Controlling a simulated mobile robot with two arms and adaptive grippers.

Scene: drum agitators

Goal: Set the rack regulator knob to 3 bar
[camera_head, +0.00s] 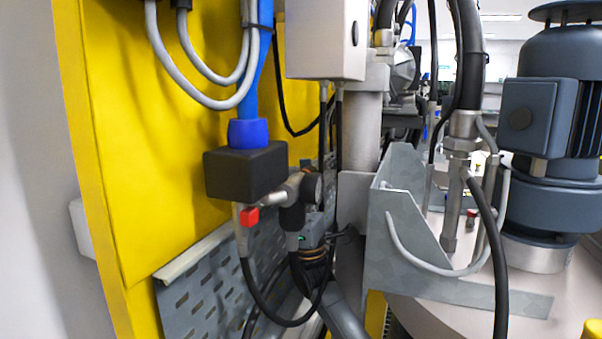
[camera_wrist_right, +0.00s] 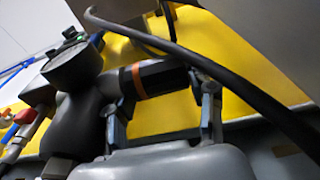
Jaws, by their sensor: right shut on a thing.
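The rack regulator (camera_head: 292,190) is a dark body with a round gauge (camera_head: 313,188), set in front of the yellow panel. My right gripper (camera_head: 306,242) comes up from below at the knob. Its two fingers (camera_wrist_right: 162,112) are shut on the knob, one on each side. The gauge reading is too small to tell. My left gripper is not in view.
A black block (camera_head: 245,171) with a blue collar and a red valve handle (camera_head: 250,215) hangs just left of the regulator. Black hoses loop close below. A perforated grey tray (camera_head: 200,287) lies behind, and a grey metal bracket (camera_head: 402,215) stands to the right.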

